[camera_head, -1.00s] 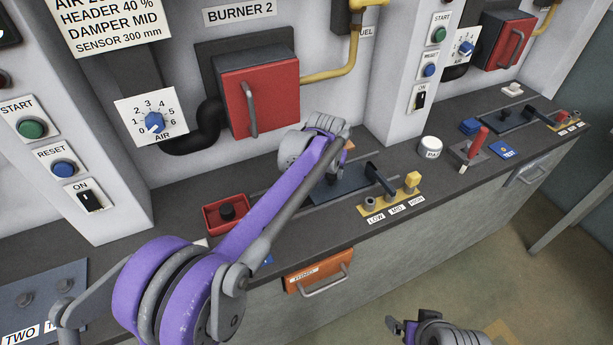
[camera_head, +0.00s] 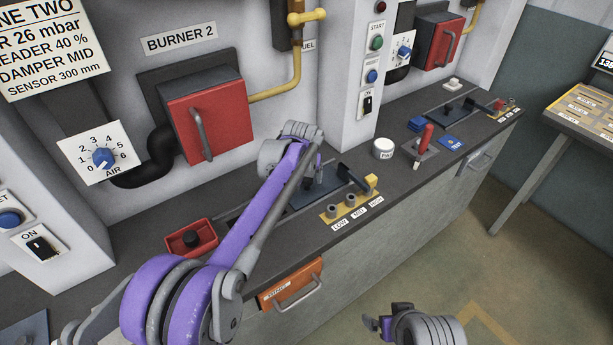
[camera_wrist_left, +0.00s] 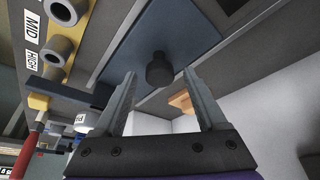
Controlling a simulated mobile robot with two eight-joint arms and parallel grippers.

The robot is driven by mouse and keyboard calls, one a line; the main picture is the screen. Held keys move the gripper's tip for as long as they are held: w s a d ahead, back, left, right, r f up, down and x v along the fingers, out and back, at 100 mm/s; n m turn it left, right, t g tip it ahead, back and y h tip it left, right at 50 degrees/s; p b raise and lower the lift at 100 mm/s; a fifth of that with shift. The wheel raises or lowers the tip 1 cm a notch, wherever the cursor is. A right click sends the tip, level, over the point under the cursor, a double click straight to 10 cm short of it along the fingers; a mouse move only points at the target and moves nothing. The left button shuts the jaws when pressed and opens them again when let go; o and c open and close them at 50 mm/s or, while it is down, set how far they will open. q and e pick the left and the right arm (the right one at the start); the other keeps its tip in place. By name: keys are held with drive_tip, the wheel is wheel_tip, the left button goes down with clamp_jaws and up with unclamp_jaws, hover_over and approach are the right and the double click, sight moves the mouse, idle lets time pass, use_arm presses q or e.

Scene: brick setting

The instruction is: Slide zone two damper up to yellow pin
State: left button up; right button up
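The zone two damper is a dark blue-grey sliding plate (camera_head: 330,188) with a black knob and a dark side bar (camera_head: 352,176). The bar's end is beside the yellow pin (camera_head: 371,184), which stands at HIGH on the yellow stop strip (camera_head: 328,216); whether they touch I cannot tell. In the left wrist view the bar (camera_wrist_left: 70,88) reaches the yellow pin (camera_wrist_left: 38,103) area. My left gripper (camera_wrist_left: 160,78) is open, with the black knob (camera_wrist_left: 159,68) between its fingertips and gaps showing. My right gripper (camera_head: 378,322) is low, off the counter; its finger state is unclear.
A red tray (camera_head: 190,238) with a black knob sits left of the damper. A white round cap (camera_head: 383,148) and a red-handled lever (camera_head: 424,138) stand to the right. The Burner 2 red door (camera_head: 205,115) is behind. An orange drawer (camera_head: 290,285) is below the counter edge.

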use_arm(q)
drive_tip(key=shift+r, duration=0.1)
drive_tip(key=v, duration=1)
drive_tip(key=shift+r, duration=0.3)
drive_tip(key=shift+s+a, duration=0.1)
drive_tip(key=shift+s, duration=0.05)
drive_tip(key=s+a+r, duration=0.1)
drive_tip(key=s+a, duration=0.6)
drive_tip(key=s, duration=0.1)
drive_tip(key=s+a+f, duration=0.3)
drive_tip(key=s, duration=0.5)
drive_tip(key=s+a+f+n+p, duration=0.1)
drive_tip(key=s+a+f, duration=0.3)
drive_tip(key=s, duration=0.5)
drive_tip(key=s+a+f+n+p, duration=0.1)
drive_tip(key=s+a+f, duration=0.3)
drive_tip(key=s, duration=0.4)
drive_tip(key=shift+s+t+y, duration=0.35)
drive_tip(key=shift+t+y, duration=0.05)
drive_tip(key=shift+a+f, duration=0.1)
drive_tip(key=shift+f, duration=0.05)
